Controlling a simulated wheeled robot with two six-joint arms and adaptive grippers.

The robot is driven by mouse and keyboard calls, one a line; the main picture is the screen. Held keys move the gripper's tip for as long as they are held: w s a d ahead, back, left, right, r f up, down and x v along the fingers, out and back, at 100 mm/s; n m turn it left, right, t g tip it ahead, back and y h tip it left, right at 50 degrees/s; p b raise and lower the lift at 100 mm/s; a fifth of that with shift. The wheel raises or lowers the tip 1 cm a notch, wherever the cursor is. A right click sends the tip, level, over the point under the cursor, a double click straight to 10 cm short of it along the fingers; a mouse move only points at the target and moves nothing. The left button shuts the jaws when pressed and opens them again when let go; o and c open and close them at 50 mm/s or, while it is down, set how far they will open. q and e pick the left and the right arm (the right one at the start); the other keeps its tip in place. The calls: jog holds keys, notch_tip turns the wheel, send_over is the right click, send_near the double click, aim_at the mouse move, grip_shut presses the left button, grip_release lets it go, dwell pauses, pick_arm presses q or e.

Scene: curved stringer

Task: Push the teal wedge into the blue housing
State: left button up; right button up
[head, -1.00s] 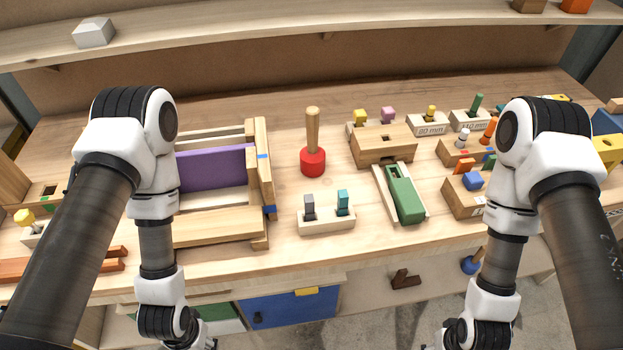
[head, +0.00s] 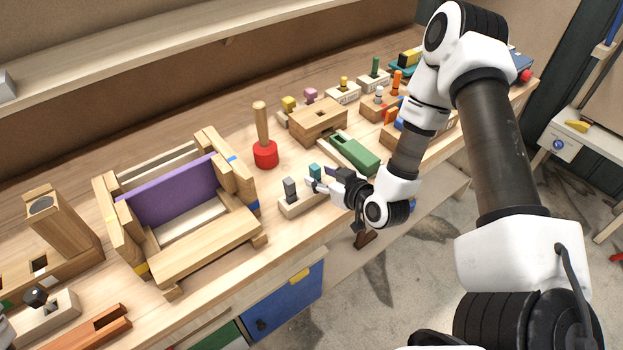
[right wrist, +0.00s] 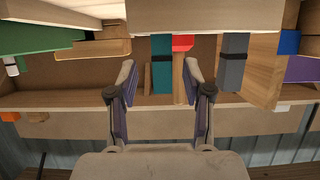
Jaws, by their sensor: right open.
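The teal wedge (head: 314,170) stands upright in a pale block (head: 303,203), beside a grey wedge (head: 290,188). My right gripper (head: 318,185) is open at the teal wedge, on its front right side. In the right wrist view the teal wedge (right wrist: 161,65) shows between the spread fingers (right wrist: 161,80), nearer the left one; I cannot tell contact. The grey wedge (right wrist: 233,60) is outside the right finger. The wooden stringer frame (head: 205,245) with a purple board (head: 170,190) has a blue-marked housing (head: 252,206) on its right side.
A red-headed mallet (head: 265,154) stands behind the pale block. A green piece (head: 355,152) in a wooden holder lies to the right, close to my right arm. A wooden box (head: 318,122) is farther back. The bench's front edge runs just before the block.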

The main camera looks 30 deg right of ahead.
jog(key=shift+w+a+f, duration=0.15)
jog(key=shift+w+a, duration=0.1)
jog(key=shift+w, duration=0.35)
jog(key=shift+w+a+f, duration=0.15)
jog(key=shift+w+a, duration=0.05)
jog(key=shift+w, duration=0.35)
jog(key=shift+d+f, duration=0.1)
jog(key=shift+d, duration=0.15)
jog(key=shift+d+f, duration=0.1)
jog(key=c, duration=0.3)
grip_shut()
pick_arm(q)
jog(key=shift+a+r, duration=0.15)
jog(key=shift+r, duration=0.1)
